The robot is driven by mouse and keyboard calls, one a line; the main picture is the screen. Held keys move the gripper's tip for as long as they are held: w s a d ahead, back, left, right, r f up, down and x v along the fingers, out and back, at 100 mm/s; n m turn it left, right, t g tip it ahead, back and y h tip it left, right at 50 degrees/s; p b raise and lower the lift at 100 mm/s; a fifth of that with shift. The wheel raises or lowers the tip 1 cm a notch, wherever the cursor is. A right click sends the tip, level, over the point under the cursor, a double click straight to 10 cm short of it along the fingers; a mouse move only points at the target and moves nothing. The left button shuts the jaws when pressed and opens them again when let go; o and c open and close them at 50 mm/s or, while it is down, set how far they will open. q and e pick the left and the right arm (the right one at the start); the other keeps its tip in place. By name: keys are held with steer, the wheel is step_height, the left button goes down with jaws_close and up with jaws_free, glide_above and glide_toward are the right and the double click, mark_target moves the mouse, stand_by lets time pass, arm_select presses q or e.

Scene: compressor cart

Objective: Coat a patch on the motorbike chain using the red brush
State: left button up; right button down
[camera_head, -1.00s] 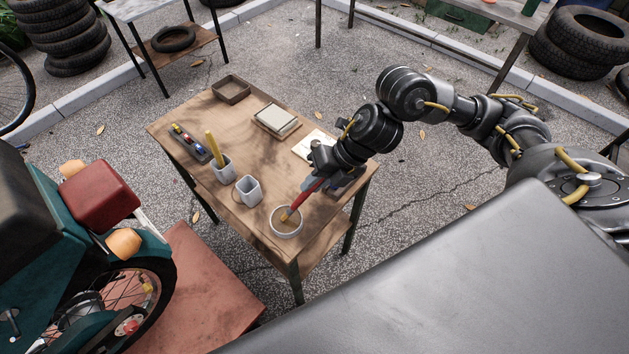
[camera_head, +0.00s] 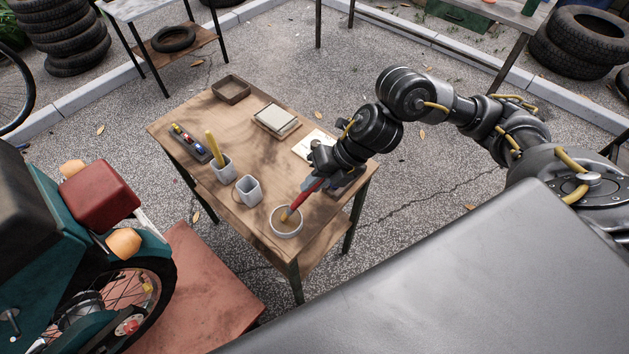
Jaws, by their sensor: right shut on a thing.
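My right gripper (camera_head: 326,172) is shut on the red brush (camera_head: 308,194) above the near right part of the wooden table. The brush slants down to the left, and its tan bristles are inside a round white bowl (camera_head: 285,232). Whether they touch the bowl's bottom I cannot tell. The motorbike (camera_head: 80,230) stands at the lower left, partly cut off. Its rear wheel (camera_head: 128,318) shows, but I cannot make out the chain clearly. My left gripper is not in view.
The wooden table (camera_head: 215,122) holds a grey cup with a yellow-handled tool (camera_head: 222,168), an empty grey cup (camera_head: 249,190), a tray of small coloured items (camera_head: 190,143), a brown box (camera_head: 231,89) and a pad (camera_head: 276,118). A reddish platform (camera_head: 205,290) lies beneath the motorbike.

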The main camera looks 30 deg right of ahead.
steer(key=shift+r+p, duration=3.2)
steer(key=shift+r, duration=0.35)
steer(key=shift+f, duration=0.1)
